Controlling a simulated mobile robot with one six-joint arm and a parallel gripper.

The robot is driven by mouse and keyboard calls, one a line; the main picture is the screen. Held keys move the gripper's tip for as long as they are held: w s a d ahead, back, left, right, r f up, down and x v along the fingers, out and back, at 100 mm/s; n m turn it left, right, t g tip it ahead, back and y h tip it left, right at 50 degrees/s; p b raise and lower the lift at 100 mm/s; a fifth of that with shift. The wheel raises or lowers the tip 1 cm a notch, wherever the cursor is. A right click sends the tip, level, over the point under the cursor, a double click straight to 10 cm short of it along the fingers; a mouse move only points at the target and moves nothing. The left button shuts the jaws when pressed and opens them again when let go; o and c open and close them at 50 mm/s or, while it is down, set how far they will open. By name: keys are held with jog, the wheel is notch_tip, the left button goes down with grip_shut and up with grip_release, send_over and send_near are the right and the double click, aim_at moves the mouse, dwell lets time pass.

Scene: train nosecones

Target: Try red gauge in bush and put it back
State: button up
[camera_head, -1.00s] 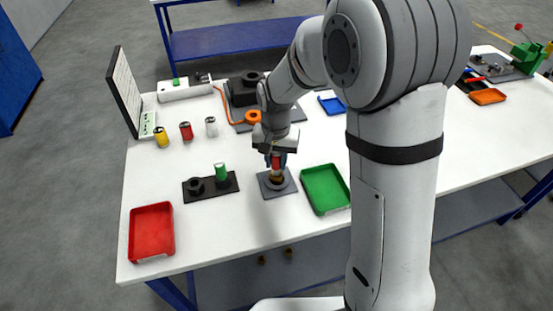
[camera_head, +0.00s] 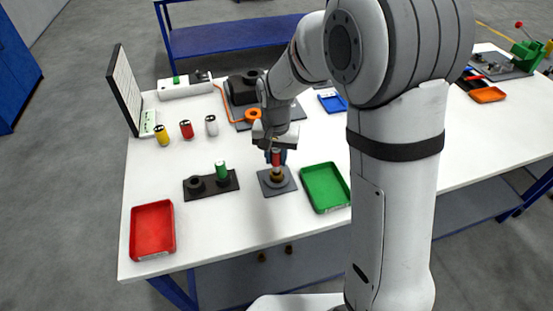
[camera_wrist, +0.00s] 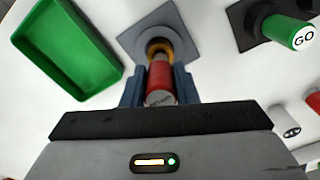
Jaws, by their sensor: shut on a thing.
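My gripper (camera_wrist: 160,88) is shut on the red gauge (camera_wrist: 160,84), a red cylinder with a grey end face marked with lettering too small to read. It stands upright over the brass bush (camera_wrist: 159,47), which sits on a grey square plate (camera_wrist: 178,22). In the head view the red gauge (camera_head: 276,158) lines up with the bush (camera_head: 277,175). Its lower end meets the bush opening, but I cannot tell how far it is inside. The black gauge stand (camera_head: 208,187) is to the left, with an empty round holder (camera_head: 195,185) and the green GO gauge (camera_head: 221,170) in the other holder.
A green tray (camera_head: 325,187) lies close right of the bush plate. A red tray (camera_head: 152,230) is at the front left. Yellow (camera_head: 162,135), red (camera_head: 186,130) and white (camera_head: 211,125) cylinders stand farther back. The table between them and the stand is clear.

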jog(key=shift+r+p, duration=2.15)
jog(key=shift+r, duration=1.2)
